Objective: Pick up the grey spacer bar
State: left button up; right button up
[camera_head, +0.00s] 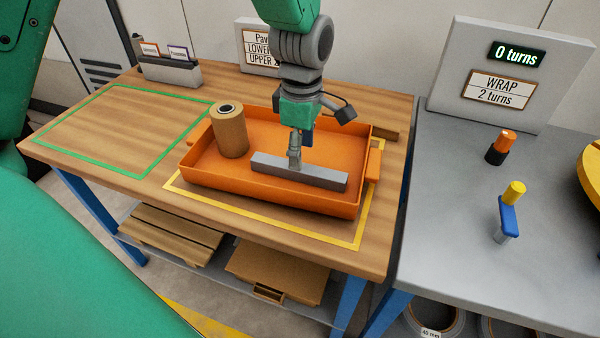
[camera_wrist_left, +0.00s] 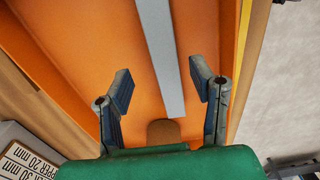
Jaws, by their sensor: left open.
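The grey spacer bar (camera_head: 300,171) lies in the orange tray (camera_head: 270,199) on the wooden table. My left gripper (camera_head: 296,158) is over the tray, pointing down, with its fingers close to the bar in the head view. In the left wrist view the open fingers (camera_wrist_left: 160,90) stand on either side of the line of the bar (camera_wrist_left: 162,50), apart from it. A finger hides a small part of the bar in the head view. My right gripper is not in view.
A brown cylindrical coil (camera_head: 230,135) stands upright in the tray's left part. A green outlined area (camera_head: 125,130) on the table is empty. A grey bench (camera_head: 440,200) to the right holds a yellow-and-blue tool (camera_head: 508,210) and an orange-and-black item (camera_head: 501,147).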

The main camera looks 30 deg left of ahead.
aim_at(303, 169)
pick_arm(q)
jog(key=shift+s+f, duration=0.15)
jog(key=shift+f, duration=0.3)
jog(key=f+b, duration=0.2)
jog(key=f, duration=0.2)
jog(key=shift+d+f, duration=0.15)
jog(key=shift+d, duration=0.05)
jog(key=shift+s, duration=0.1)
grip_shut()
jog(key=shift+r, duration=0.2)
